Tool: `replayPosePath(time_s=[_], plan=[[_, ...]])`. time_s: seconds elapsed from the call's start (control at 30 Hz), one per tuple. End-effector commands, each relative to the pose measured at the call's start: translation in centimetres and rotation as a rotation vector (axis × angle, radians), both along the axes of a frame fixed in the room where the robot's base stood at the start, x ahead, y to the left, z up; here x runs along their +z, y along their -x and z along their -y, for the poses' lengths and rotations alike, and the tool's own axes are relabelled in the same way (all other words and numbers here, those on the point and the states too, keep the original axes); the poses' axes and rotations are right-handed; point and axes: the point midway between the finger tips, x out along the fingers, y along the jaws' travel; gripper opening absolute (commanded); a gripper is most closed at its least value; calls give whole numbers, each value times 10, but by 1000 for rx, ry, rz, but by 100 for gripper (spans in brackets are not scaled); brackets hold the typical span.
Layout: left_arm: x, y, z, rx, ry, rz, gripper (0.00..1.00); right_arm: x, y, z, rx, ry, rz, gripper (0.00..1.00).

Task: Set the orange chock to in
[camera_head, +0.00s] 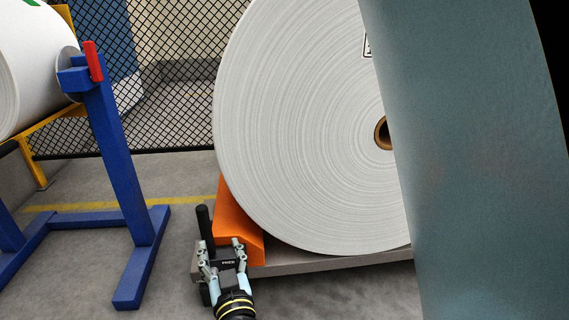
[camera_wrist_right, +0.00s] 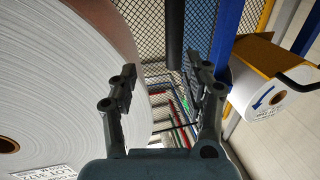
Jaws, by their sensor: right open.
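The orange chock (camera_head: 238,225) sits against the lower left of the big white reel (camera_head: 300,130), on a low grey platform (camera_head: 340,262). An upright black handle (camera_head: 204,222) stands at the chock's left side. My right gripper (camera_head: 221,247) is in front of the chock, close to the handle. In the right wrist view the right gripper (camera_wrist_right: 168,82) is open and empty. The black handle (camera_wrist_right: 175,40) shows ahead between its fingers, near the top. Whether they touch it I cannot tell. My left gripper is not in view. The reel's right side is hidden.
A blue stand (camera_head: 125,180) with a red lever (camera_head: 93,62) carries another white roll (camera_head: 28,65) at the left. A mesh fence (camera_head: 170,90) runs behind. Grey floor between the stand and platform is clear.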

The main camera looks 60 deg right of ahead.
Motion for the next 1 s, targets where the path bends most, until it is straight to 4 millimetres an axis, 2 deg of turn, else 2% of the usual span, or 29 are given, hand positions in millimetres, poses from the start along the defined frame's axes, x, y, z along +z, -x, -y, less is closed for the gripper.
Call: replayPosePath(time_s=[0.47,0.7,0.8,1.0], plan=[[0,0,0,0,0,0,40,1,-81,62,-6,4,2,49],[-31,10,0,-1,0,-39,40,-7,-119,27,-5,-3,-3,49],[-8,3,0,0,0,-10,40,4,-97,13,-4,-2,-1,49],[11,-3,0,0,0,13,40,4,-61,-14,-5,-1,1,49]])
